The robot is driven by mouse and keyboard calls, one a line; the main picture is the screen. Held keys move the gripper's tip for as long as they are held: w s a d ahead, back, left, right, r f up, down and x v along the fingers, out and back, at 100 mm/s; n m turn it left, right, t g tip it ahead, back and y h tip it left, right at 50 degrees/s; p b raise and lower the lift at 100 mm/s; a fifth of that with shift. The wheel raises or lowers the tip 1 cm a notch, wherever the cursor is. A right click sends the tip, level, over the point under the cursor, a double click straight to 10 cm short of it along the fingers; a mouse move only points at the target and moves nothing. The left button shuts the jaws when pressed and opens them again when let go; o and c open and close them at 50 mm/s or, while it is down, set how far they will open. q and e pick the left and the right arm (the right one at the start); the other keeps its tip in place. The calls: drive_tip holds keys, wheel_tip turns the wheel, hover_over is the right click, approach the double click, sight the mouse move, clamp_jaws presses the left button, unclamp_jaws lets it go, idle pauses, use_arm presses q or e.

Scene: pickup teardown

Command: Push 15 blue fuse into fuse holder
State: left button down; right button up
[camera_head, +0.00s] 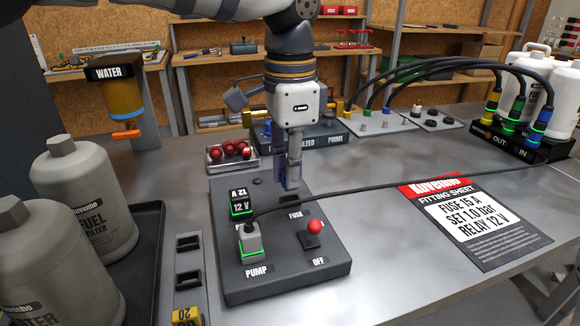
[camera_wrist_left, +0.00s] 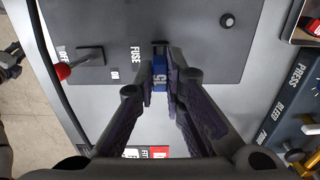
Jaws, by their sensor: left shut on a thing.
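My left gripper (camera_head: 291,182) points down over the dark panel (camera_head: 270,280), just above the fuse holder (camera_head: 290,199) by the FUSE label. In the left wrist view, its fingers (camera_wrist_left: 162,82) are shut on the blue fuse (camera_wrist_left: 159,73), which is marked 15. The dark slot of the fuse holder (camera_wrist_left: 159,46) shows just beyond the fuse, close to its end. I cannot tell whether the fuse touches the slot. In the head view the fingers hide most of the fuse. My right gripper is in neither view.
The panel carries a red-knobbed lever (camera_head: 314,227), a PUMP plug (camera_head: 250,240) with a black cable and a 12 V relay (camera_head: 240,205). A tray of red balls (camera_head: 232,154) stands behind it.

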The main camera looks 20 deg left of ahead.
use_arm(q)
drive_tip(key=shift+f, duration=0.15)
drive_tip(key=shift+f, duration=0.75)
drive_tip(key=shift+f, duration=0.5)
idle(0.8)
drive_tip(key=c, duration=1.6)
unclamp_jaws()
